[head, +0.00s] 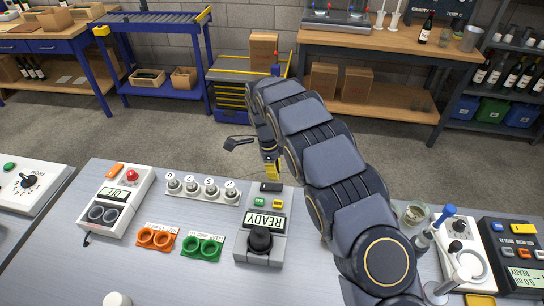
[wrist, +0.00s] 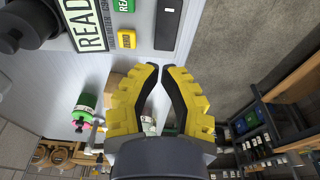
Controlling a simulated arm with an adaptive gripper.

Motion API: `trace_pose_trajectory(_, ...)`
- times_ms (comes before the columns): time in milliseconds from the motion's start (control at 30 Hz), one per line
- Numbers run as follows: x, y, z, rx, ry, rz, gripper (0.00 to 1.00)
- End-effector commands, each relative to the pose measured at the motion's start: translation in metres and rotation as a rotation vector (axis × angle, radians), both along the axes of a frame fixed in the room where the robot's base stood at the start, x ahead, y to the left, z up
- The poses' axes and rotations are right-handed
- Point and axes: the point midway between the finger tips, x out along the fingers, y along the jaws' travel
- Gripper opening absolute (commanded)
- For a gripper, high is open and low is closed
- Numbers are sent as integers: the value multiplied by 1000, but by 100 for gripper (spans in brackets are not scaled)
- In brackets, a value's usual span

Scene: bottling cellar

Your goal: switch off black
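A grey device (head: 247,246) on the bench has a display reading READY (head: 264,220), a round black knob (head: 261,240), small green and yellow buttons (head: 268,203) and a black rocker-like part (head: 270,187) at its far end. In the wrist view the black part (wrist: 167,24) lies just beyond my fingertips, with the yellow button (wrist: 126,39) to its left. My gripper (head: 271,172) hangs by the device's far end. Its yellow fingers (wrist: 161,67) converge, their tips together or nearly so, with nothing visible held. Contact with the black part cannot be told.
Left of the device are a row of capped posts (head: 203,188), green cups (head: 202,248), orange cups (head: 157,237) and a white box showing OFF (head: 112,193). A glass jar (head: 415,214) and another console (head: 512,255) stand right of my arm.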

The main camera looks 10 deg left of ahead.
Motion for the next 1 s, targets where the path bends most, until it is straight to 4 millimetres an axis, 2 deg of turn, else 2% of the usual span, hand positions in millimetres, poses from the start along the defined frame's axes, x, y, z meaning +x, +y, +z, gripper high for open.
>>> trace_pose_trajectory(100,-1,-4,-24,-1,5,-2,0)
trace_pose_trajectory(300,-1,-8,-48,-1,4,-2,0)
trace_pose_trajectory(767,0,-9,-54,2,0,-1,0)
trace_pose_trajectory(1000,0,-11,-61,85,4,0,0)
